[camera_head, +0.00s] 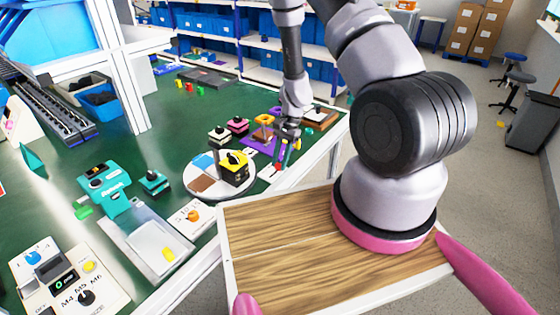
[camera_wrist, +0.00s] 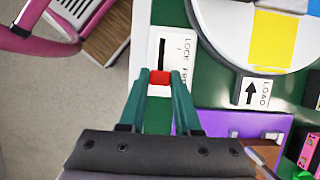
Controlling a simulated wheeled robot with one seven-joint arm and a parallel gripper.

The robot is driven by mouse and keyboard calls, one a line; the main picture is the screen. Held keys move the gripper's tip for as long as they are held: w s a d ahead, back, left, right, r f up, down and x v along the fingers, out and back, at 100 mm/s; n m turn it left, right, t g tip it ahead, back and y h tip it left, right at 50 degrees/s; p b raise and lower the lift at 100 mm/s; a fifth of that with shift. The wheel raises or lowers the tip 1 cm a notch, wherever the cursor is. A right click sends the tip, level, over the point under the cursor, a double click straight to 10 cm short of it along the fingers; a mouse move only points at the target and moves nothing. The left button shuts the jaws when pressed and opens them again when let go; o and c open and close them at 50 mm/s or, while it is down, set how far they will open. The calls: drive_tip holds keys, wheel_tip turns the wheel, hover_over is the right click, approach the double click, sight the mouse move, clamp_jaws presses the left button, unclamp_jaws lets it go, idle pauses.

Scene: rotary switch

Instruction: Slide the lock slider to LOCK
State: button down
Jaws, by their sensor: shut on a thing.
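The lock slider's red knob (camera_wrist: 160,77) sits at the near end of a dark slot in a white plate (camera_wrist: 172,46). The plate carries the word LOCK beside the far part of the slot and a second word, partly hidden and starting with F, nearer the knob. My gripper (camera_wrist: 160,80) has its teal fingers on both sides of the knob, shut on it. In the head view my gripper (camera_head: 283,160) reaches down at the table's right edge, beside the round white turntable (camera_head: 215,190); the plate is mostly hidden there.
The turntable, with a yellow patch, lies right of the plate in the wrist view; a LOAD arrow label (camera_wrist: 256,93) is beside it. A purple tray (camera_wrist: 200,121) stands close to the right finger. A yellow-and-black block (camera_head: 234,168) stands on the turntable.

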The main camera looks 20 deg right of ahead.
sight(269, 178)
drive_tip(key=shift+s+a, duration=0.7)
drive_tip(key=shift+a, duration=0.2)
drive_tip(key=shift+s+a, duration=0.65)
drive_tip(key=shift+a, duration=0.25)
drive_tip(key=c, duration=0.6)
unclamp_jaws()
drive_tip(key=shift+a, duration=0.1)
drive_tip(key=shift+w+d+r, duration=0.15)
drive_tip(key=shift+d+r, duration=0.1)
drive_tip(key=shift+r, duration=0.25)
drive_tip(key=v, duration=0.9)
drive_tip(key=shift+r, duration=0.35)
drive_tip(key=shift+d, duration=0.1)
